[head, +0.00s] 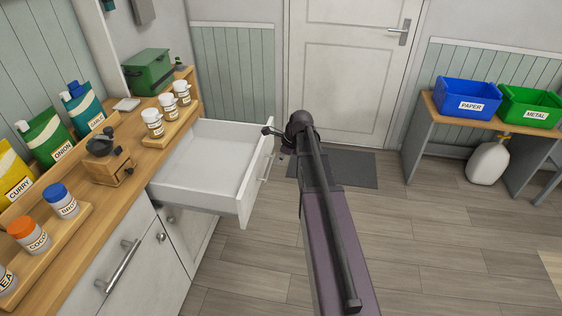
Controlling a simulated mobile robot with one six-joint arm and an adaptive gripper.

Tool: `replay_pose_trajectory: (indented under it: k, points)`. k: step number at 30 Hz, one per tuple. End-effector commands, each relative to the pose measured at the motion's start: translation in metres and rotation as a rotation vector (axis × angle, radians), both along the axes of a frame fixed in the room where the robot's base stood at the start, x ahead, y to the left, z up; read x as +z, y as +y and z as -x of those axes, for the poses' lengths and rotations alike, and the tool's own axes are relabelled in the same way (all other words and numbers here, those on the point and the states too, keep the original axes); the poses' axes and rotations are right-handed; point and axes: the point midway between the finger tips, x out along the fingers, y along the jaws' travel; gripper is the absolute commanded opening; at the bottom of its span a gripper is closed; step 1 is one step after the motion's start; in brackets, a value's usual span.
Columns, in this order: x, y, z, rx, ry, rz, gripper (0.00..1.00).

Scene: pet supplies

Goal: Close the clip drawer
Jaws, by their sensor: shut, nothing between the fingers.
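A white drawer (212,160) stands pulled out from the wooden-topped counter and looks empty inside. Its front panel (248,192) faces right and carries a slim metal handle (265,166). My gripper (267,131) is at the end of my dark arm, by the far upper end of the drawer front. It is shut and holds nothing that shows. My arm hides part of it, and I cannot tell whether it touches the panel.
The counter (98,196) holds spice jars, packets, a grinder and a green box (148,72). Below are cabinet doors with handles (122,266). A dark mat (350,169) lies before the door. A bench (480,119) with blue and green bins stands right. The floor between is clear.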

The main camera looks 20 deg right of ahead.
Motion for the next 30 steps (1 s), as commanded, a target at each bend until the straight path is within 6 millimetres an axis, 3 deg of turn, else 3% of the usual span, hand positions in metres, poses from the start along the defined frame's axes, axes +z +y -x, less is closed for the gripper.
replay_pose_trajectory:
  k: [30]
  points:
    - [-0.082,0.025,-0.019,-0.001,0.0,0.0,0.0]
